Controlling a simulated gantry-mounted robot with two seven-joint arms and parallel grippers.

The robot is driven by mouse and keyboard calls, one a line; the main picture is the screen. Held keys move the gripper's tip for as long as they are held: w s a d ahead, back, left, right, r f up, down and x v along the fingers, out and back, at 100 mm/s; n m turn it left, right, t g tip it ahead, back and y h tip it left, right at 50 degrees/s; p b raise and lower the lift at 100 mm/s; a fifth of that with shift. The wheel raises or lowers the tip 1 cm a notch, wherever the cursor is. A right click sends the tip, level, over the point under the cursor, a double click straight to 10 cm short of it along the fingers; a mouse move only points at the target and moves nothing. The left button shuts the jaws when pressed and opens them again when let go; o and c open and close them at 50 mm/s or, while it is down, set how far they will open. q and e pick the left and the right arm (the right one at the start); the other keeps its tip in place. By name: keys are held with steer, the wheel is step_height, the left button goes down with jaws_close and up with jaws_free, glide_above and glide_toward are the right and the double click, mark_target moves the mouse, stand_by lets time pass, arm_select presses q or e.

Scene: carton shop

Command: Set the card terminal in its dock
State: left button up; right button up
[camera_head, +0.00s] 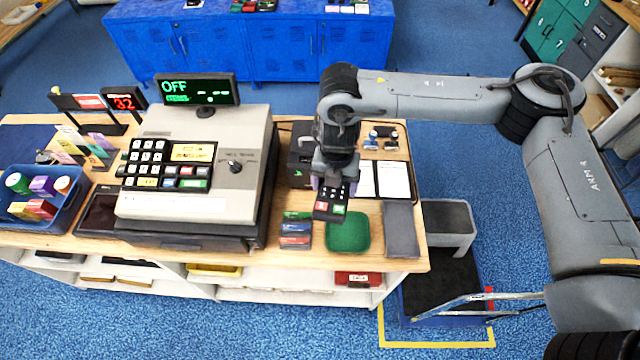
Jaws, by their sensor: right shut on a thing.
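The card terminal (331,207) is a small black handset with a keypad and red and green keys. My right gripper (335,184) is shut on it, above the wooden counter, just behind the green tray. The keypad side faces the camera. I cannot tell how far above the counter it is. A black box with a green mark (301,168) stands behind and left of it, partly hidden by my gripper; I cannot tell whether it is the dock. No other clear dock shows. My left gripper is not in view.
A large cash register (205,165) stands to the left. A green tray (348,233), small stacked boxes (296,230) and a grey mat (402,228) lie along the front. A clipboard (410,180) with papers lies right. A blue bin (50,222) is far left.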

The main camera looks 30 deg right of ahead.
steer(key=s+d+f+n, duration=0.1)
steer(key=s+d+f, duration=0.45)
steer(key=d, duration=0.25)
steer(key=s+d+f+n, duration=0.1)
steer(key=s+d+f, duration=0.3)
steer(key=s+d, duration=0.4)
steer(key=f+b, duration=0.3)
steer(key=w+f+b, duration=0.1)
steer(key=f+b, duration=0.1)
steer(key=shift+d+f, duration=0.1)
steer(key=shift+d, duration=0.15)
steer(key=shift+f+b, duration=0.65)
steer(key=shift+f, duration=0.7)
steer(key=shift+w, duration=0.1)
steer(key=o, duration=0.7)
